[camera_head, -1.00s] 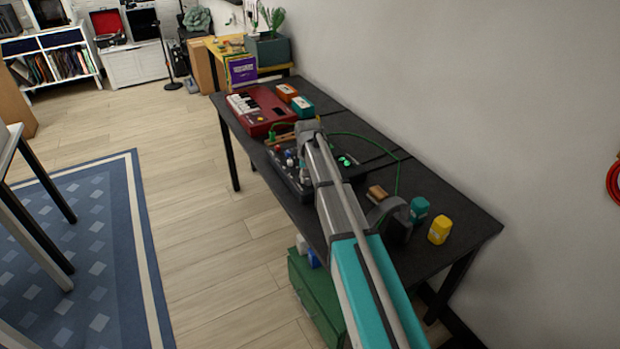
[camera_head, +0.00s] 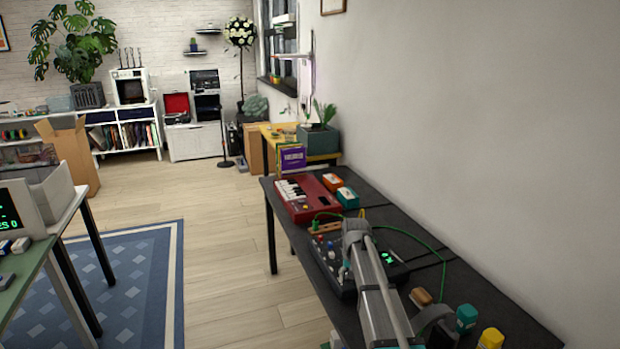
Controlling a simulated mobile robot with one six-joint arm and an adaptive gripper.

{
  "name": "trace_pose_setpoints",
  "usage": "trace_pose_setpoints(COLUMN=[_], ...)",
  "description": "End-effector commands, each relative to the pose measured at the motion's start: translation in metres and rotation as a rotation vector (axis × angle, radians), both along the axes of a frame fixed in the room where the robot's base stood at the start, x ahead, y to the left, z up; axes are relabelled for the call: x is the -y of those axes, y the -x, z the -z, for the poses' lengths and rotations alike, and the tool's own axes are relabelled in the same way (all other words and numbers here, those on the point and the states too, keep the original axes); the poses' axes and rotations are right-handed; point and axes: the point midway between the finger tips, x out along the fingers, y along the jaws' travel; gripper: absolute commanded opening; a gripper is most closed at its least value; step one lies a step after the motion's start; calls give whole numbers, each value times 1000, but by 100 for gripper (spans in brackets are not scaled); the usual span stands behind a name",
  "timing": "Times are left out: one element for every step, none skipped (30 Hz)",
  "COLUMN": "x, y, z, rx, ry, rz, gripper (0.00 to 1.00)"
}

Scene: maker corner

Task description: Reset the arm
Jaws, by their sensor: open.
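My own arm reaches up from the bottom edge over the black workbench (camera_head: 470,290). Its grey links run away from me to a rounded joint above the dark mixer-like box (camera_head: 330,252). My gripper cannot be made out; the arm hides whatever is beyond that joint. I see nothing held.
On the bench are a red keyboard (camera_head: 308,200), orange (camera_head: 333,182) and teal (camera_head: 347,197) boxes, a green cable, and teal (camera_head: 466,318) and yellow (camera_head: 490,339) containers. A wall bounds the right. A table (camera_head: 30,268) stands left; the floor between is clear.

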Motion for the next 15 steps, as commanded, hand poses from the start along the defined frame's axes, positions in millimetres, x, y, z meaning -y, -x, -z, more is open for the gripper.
trace_pose_setpoints(x=[0,1,1,1,1,1,2,2,2,2,2,3,3,3,3], y=[22,32,45,57,68,85,97,110,126,139,151,168,179,190,204], z=[-10,-13,-18,-22,-26,-32,-36,-40,-46,-50,-54,-60,-64,-67,-71], rx=[0,0,0,0,0,0,0,0,0,0,0,0,0,0,0], ry=[0,0,0,0,0,0,0,0,0,0,0,0,0,0,0], rz=[-7,-13,-21,-29,-36,-45,-54,-62,-73,-81,-90,-100,-108,-116,-126], gripper=[71,71,71,71,71,71,71,71,71,71,71,71,71,71,71])
